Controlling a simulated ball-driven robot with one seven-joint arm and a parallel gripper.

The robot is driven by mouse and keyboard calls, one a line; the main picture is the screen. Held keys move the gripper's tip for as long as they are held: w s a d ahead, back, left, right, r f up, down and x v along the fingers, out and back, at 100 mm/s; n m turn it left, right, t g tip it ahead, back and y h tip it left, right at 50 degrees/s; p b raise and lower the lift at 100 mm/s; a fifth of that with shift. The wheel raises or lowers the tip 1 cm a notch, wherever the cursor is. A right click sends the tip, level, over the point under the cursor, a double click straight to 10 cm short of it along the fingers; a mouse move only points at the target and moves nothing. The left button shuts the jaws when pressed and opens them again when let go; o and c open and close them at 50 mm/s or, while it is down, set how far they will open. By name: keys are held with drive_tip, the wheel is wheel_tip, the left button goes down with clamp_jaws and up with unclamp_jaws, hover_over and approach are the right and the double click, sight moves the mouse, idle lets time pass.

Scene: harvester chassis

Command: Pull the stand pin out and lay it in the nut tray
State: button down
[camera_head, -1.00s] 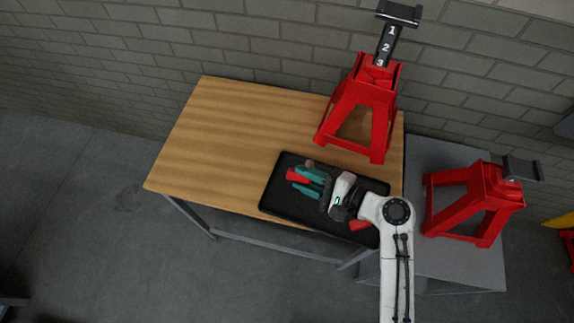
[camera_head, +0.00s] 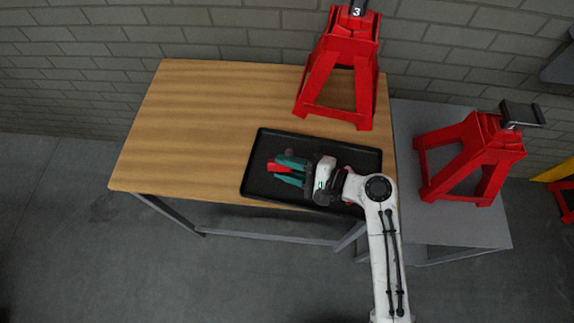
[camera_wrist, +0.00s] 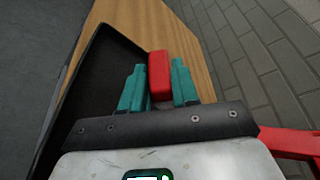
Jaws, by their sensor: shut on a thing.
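My gripper (camera_head: 281,168) reaches leftward over the black nut tray (camera_head: 252,182) on the wooden table. Its teal fingers are shut on a red block-like piece, which I take to be the head of the stand pin (camera_head: 274,166). In the wrist view the red piece (camera_wrist: 159,74) sits between the fingertips (camera_wrist: 159,90) and sticks out past them. The rest of the pin is hidden from view. The tray's dark wall (camera_wrist: 75,62) shows at the left in the wrist view. I cannot tell whether the red piece touches the tray floor.
A red jack stand (camera_head: 342,68) stands on the wooden table (camera_head: 190,110), behind the tray. A second red stand (camera_head: 468,155) is on the grey table (camera_head: 425,218) at the right. The left part of the wooden table is clear. A brick wall runs behind.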

drive_tip(key=shift+f, duration=0.15)
drive_tip(key=c, duration=0.8)
unclamp_jaws()
drive_tip(key=b+v, duration=0.1)
drive_tip(key=v, duration=1)
drive_tip(key=shift+f, duration=0.1)
